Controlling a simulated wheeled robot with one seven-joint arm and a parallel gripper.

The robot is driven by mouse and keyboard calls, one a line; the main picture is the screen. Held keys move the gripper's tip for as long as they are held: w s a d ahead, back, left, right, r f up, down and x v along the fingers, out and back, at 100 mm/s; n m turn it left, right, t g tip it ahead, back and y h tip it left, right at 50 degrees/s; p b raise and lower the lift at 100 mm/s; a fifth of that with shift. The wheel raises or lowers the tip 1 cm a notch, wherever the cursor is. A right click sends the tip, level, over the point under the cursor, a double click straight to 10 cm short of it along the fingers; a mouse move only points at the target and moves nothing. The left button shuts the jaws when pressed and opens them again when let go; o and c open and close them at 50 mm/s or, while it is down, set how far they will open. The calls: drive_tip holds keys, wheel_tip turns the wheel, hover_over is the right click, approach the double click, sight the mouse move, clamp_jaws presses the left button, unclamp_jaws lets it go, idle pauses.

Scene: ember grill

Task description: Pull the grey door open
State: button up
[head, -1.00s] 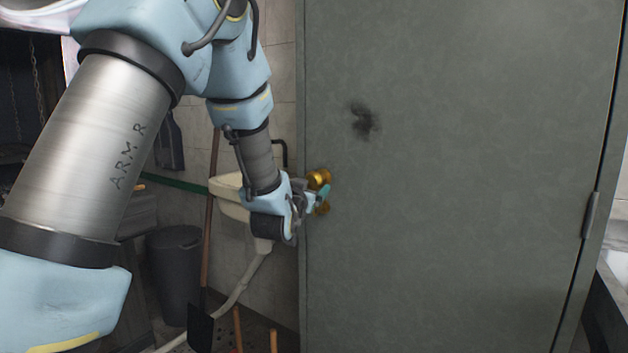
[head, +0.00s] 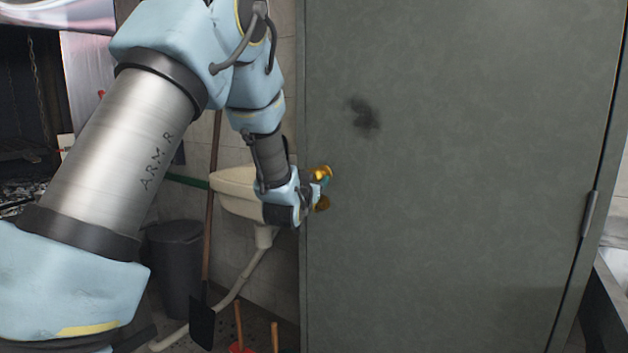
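The grey door (head: 450,200) fills the right half of the head view and looks closed. My gripper (head: 321,186) is right at the handle, with a teal fingertip between the two brass parts. My wrist hides part of the fingers, so I cannot tell whether they are closed on the handle.
A white sink (head: 236,190) with a pale drain pipe (head: 240,283) is left of the door, behind my wrist. A dark bin (head: 174,268), a long-handled shovel (head: 202,322) and a red plunger (head: 240,346) stand below. A counter (head: 608,305) is at the far right.

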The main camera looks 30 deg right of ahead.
drive_tip(key=shift+s+d, duration=0.1)
clamp_jaws()
idle(0.4)
